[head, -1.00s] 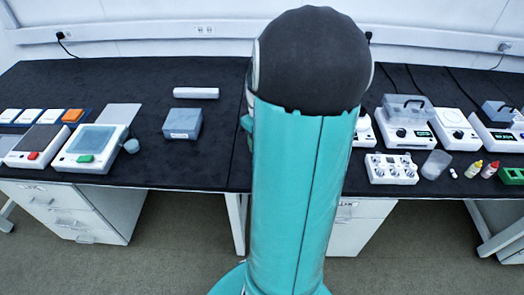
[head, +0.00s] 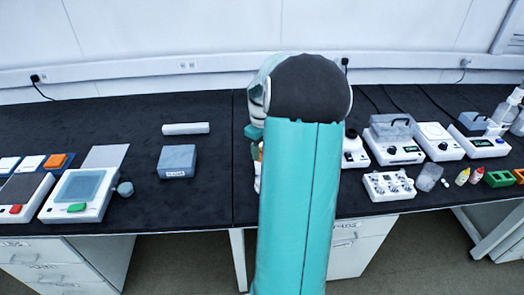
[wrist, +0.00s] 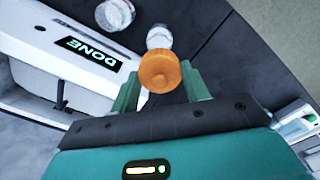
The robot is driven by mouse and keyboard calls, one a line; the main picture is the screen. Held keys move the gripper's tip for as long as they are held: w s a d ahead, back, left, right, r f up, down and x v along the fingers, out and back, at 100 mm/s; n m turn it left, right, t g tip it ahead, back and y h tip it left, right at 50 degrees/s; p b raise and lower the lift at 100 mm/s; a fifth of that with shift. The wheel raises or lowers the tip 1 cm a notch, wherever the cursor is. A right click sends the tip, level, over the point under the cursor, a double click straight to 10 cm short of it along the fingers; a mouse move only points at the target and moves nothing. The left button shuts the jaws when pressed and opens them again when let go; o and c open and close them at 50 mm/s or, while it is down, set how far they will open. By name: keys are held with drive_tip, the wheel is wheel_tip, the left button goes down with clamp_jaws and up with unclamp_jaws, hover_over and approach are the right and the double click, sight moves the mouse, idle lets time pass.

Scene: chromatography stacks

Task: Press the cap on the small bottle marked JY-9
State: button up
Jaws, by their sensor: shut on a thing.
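In the wrist view my gripper (wrist: 160,86) is shut on a round orange cap (wrist: 159,70), held between its two green fingers. A small clear bottle (wrist: 158,37) shows just beyond the cap. I cannot tell whether the cap touches it. No JY-9 mark can be read on it. In the head view my arm hides most of the gripper and the spot where it works.
A white device with a DONE display (wrist: 88,55) and a clear round piece (wrist: 114,14) are close to my gripper. In the head view a grey box (head: 177,161) stands left, and yellow (head: 462,177) and red-capped (head: 476,175) bottles stand right.

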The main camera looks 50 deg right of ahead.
drive_tip(key=shift+s+f, duration=0.15)
drive_tip(key=shift+f, duration=2.95)
drive_tip(key=shift+f, duration=0.15)
drive_tip(key=o, duration=1.5)
drive_tip(key=shift+r, duration=3.5)
